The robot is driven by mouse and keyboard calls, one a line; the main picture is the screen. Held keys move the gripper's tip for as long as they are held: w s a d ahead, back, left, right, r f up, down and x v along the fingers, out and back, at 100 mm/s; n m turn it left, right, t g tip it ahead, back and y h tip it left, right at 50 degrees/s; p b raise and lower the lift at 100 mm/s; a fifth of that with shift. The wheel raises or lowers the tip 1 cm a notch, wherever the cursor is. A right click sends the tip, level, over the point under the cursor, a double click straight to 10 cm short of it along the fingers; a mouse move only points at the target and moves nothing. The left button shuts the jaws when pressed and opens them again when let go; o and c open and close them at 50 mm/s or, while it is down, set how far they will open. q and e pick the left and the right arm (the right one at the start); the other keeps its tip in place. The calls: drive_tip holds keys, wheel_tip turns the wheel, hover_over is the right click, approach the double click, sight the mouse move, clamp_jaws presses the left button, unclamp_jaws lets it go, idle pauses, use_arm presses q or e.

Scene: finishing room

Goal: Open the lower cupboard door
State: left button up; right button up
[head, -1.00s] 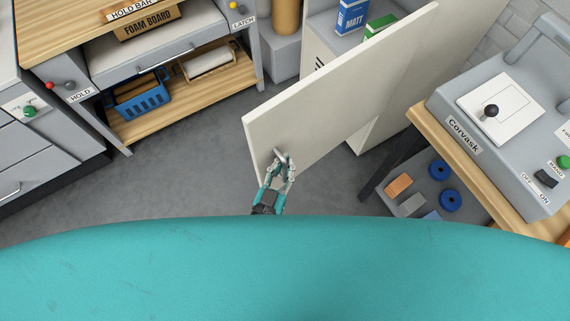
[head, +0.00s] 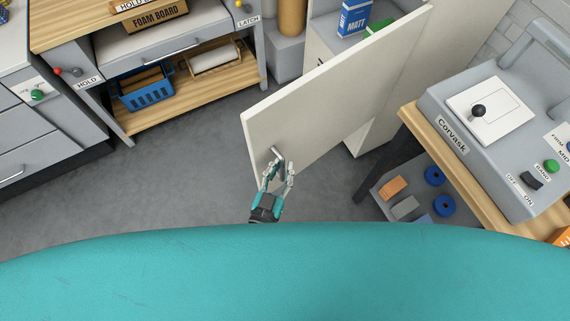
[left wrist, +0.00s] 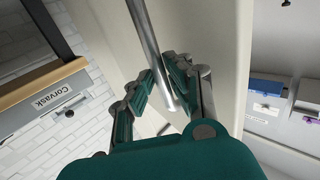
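The cupboard door (head: 340,100) is a cream panel swung wide open from the cream cupboard, its free edge toward the left. A short metal bar handle (head: 276,153) sits near its lower left corner; the bar also shows in the left wrist view (left wrist: 149,38). My left gripper (head: 278,168) is at the handle, its teal and grey fingers spread on both sides of the bar. In the left wrist view, the bar runs between the fingertips (left wrist: 160,72); the fingers look parted, not clamped. My right gripper is not in view.
A workbench with a wooden lower shelf (head: 190,100) holding a blue basket (head: 147,92) stands at left. A grey Corvask machine (head: 500,130) on a wooden-edged table is at right, with blue rolls beneath. Grey floor (head: 180,170) lies clear between them.

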use_arm(q)
drive_tip(key=o, duration=0.3)
drive_tip(key=shift+r, duration=0.2)
drive_tip(key=shift+w+d, duration=0.15)
drive_tip(key=shift+d, duration=0.05)
drive_tip(key=v, duration=1.2)
drive_tip(key=s+a+f+g+y, duration=0.1)
drive_tip(key=s+a+f+g, duration=0.1)
drive_tip(key=f, duration=0.5)
drive_tip(key=s+a+f+g+y, duration=0.1)
drive_tip(key=a+f+g, duration=0.15)
drive_tip(key=f, duration=0.55)
drive_tip(key=s+a+f+g+y, duration=0.1)
drive_tip(key=s+a+f+g, duration=0.15)
drive_tip(key=f, duration=0.45)
drive_tip(key=s+a+f+n+g+y, duration=0.1)
drive_tip(key=s+a+f+g+y, duration=0.2)
drive_tip(key=s+a+f+g, duration=0.5)
drive_tip(key=s+a+f, duration=0.5)
drive_tip(key=s+f, duration=0.2)
drive_tip(key=shift+f+n+g, duration=0.15)
drive_tip(key=shift+n+g, duration=0.15)
drive_tip(key=shift+n, duration=0.1)
